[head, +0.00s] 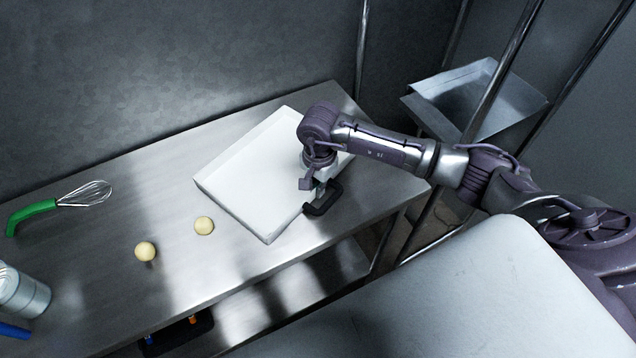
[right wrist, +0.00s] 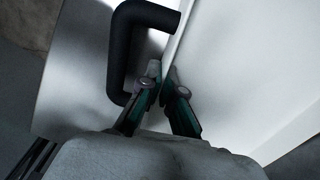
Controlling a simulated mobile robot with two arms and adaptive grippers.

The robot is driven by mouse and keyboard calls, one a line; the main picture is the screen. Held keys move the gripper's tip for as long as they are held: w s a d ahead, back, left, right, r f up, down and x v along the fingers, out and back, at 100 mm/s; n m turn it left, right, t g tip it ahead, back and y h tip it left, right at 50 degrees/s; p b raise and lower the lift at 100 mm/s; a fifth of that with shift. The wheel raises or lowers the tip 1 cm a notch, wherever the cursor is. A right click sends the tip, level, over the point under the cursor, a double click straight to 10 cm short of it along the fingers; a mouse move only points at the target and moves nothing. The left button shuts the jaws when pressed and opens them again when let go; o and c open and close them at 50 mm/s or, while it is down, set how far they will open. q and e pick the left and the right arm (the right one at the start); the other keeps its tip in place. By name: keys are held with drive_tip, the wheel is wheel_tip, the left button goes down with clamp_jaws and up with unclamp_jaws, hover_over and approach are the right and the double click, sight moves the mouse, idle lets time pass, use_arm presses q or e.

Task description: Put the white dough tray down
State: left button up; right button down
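The white dough tray (head: 240,185) is a shallow rectangular tray near the right end of the steel table. Its inside is empty where I can see it, and my right arm covers part of its far right side. My right gripper (head: 314,188) is at the tray's right edge. In the right wrist view, the fingers (right wrist: 166,82) are close together with the thin white tray wall (right wrist: 176,42) between them. A black handle (right wrist: 122,50) is just outside that wall. I cannot tell whether the tray's underside fully touches the table. My left gripper is out of view.
A green-handled whisk (head: 60,205) and a metal can (head: 22,290) are farther left. A metal bin (head: 480,95) stands beyond the table's right end, behind upright poles.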

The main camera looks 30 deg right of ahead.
drive_tip(key=shift+f, duration=0.2)
drive_tip(key=shift+f+b, duration=0.2)
drive_tip(key=shift+b, duration=0.1)
drive_tip(key=c, duration=1.3)
unclamp_jaws()
drive_tip(key=shift+r, duration=0.1)
drive_tip(key=shift+r, duration=0.1)
